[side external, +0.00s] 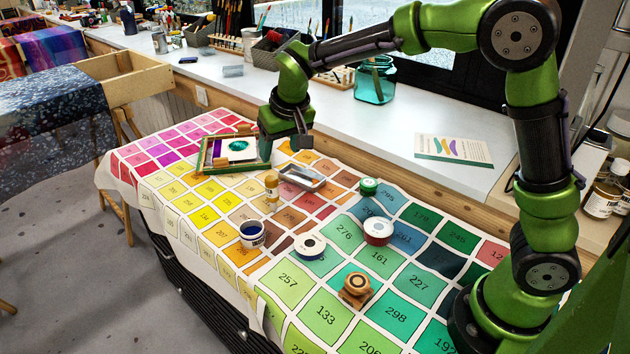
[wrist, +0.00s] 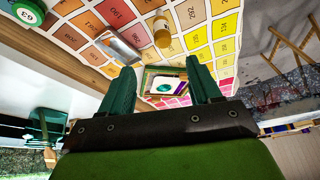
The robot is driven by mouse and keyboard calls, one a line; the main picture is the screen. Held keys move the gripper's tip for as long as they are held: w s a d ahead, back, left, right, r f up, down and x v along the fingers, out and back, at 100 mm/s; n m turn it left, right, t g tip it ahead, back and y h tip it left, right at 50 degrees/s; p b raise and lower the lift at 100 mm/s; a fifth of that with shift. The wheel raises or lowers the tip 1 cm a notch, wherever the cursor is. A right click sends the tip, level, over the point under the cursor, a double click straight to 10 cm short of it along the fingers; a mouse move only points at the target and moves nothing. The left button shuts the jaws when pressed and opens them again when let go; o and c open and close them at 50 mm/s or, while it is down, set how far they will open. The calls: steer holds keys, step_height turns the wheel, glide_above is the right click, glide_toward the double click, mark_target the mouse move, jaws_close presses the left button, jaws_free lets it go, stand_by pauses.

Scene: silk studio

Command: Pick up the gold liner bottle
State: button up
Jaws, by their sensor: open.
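The gold liner bottle (side external: 271,190) stands upright on the colour-chart cloth near the middle of the table, a small gold cylinder with a pale band. In the wrist view the gold bottle (wrist: 162,30) shows at the top centre, beyond my fingertips. My gripper (side external: 284,143) is above the table, behind the bottle and slightly right of it in the side view. Its two dark green fingers (wrist: 164,75) are spread wide with nothing between them. The gripper does not touch the bottle.
A grey metal tray (side external: 302,178) lies close to the bottle's right. A small framed silk (side external: 236,152) is behind it.

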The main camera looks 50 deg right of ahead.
mark_target(271, 189)
steer(key=x, duration=1)
steer(key=shift+s+f, duration=0.1)
steer(key=shift+a+x, duration=0.15)
steer(key=shift+x, duration=1.3)
steer(key=shift+a+x, duration=0.15)
steer(key=shift+x, duration=1.35)
steer(key=shift+c, duration=0.3)
steer(key=c, duration=1)
